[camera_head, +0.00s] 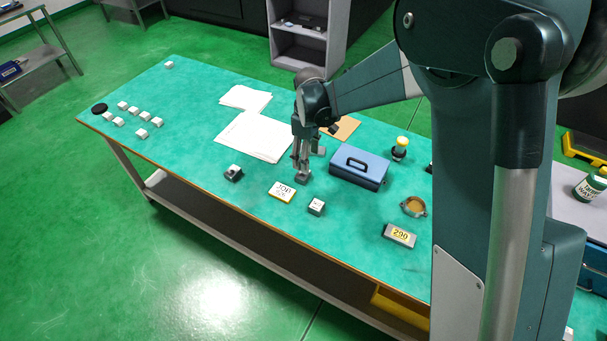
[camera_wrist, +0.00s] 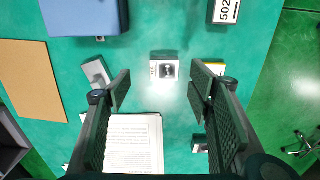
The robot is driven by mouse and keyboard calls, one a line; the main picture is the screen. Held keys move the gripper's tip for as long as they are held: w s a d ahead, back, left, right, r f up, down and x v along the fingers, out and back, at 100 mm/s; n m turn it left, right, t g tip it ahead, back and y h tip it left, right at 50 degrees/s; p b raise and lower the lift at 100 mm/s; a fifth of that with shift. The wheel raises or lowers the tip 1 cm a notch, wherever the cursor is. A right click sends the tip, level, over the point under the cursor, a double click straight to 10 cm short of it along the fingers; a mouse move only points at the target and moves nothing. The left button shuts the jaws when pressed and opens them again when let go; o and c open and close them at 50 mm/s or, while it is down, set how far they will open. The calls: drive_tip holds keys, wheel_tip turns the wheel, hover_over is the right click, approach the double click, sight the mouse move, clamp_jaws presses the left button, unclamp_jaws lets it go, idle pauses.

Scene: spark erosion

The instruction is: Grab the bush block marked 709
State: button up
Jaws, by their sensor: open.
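A small grey block with a dark round bore and a white label on its left side (camera_wrist: 164,68) lies ahead of my gripper in the wrist view. Its label is turned sideways and too small to read surely; it may be 709. In the head view this block (camera_head: 303,179) sits on the green table right under my fingertips. My gripper (camera_head: 302,170) is open and points down. In the wrist view its two dark fingers (camera_wrist: 160,88) stand wide apart to either side of the block, with nothing held between them.
A block labelled 502 (camera_wrist: 226,9) stands at upper right in the wrist view. A grey block (camera_wrist: 95,73) is left of the fingers. A blue box (camera_head: 360,168), a JOB card (camera_head: 282,191), a dark block (camera_head: 233,173) and papers (camera_head: 254,136) lie around.

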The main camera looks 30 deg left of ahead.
sight(303, 176)
drive_tip(key=shift+s+a+f, duration=0.25)
drive_tip(key=shift+a+f, duration=0.3)
drive_tip(key=shift+a, duration=0.2)
drive_tip(key=shift+f, duration=1.3)
drive_tip(key=shift+s+f+b, duration=0.15)
drive_tip(key=shift+f+b, duration=0.4)
drive_tip(key=shift+f, duration=2.05)
drive_tip(key=c, duration=1.2)
drive_tip(key=shift+r, duration=0.1)
drive_tip(key=shift+c, duration=0.2)
